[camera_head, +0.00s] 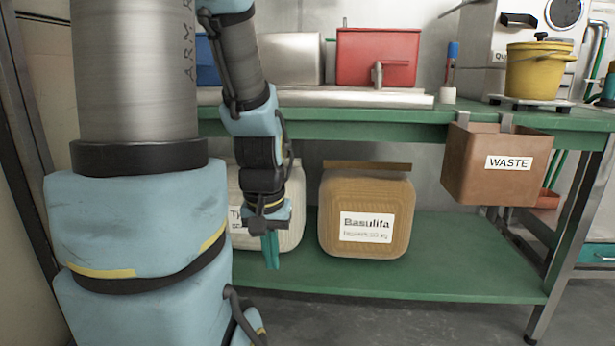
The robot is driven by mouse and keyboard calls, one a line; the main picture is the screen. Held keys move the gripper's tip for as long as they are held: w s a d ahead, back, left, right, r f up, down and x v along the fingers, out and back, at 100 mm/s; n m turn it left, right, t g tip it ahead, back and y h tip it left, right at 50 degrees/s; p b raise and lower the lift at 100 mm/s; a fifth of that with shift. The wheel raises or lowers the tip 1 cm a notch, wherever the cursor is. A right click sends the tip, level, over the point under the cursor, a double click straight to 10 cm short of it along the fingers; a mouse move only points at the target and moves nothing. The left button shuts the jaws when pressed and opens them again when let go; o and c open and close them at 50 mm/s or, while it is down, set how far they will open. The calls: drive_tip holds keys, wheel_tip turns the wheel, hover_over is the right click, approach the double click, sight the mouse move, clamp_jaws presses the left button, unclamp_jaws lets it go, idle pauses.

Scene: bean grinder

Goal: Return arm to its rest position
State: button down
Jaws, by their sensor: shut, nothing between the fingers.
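My gripper (271,251) hangs at the end of my blue and grey arm, left of the picture's middle. Its teal fingers point down and are shut with nothing between them. It shows in front of a pale container (287,233) on the lower shelf, hiding part of its label. The gripper is left of the brown container labelled Basulifa (366,190) and looks apart from it.
The green table (485,119) holds a red box (372,57) and a yellow pot (535,75). A brown WASTE bin (482,164) hangs at its front right. The lower green shelf (460,255) is bare right of the Basulifa container.

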wheel_tip(320, 180, up, 38)
drive_tip(key=p, duration=3.7)
drive_tip(key=shift+w+r, duration=0.15)
drive_tip(key=shift+w, duration=0.1)
drive_tip(key=c, duration=1.5)
unclamp_jaws()
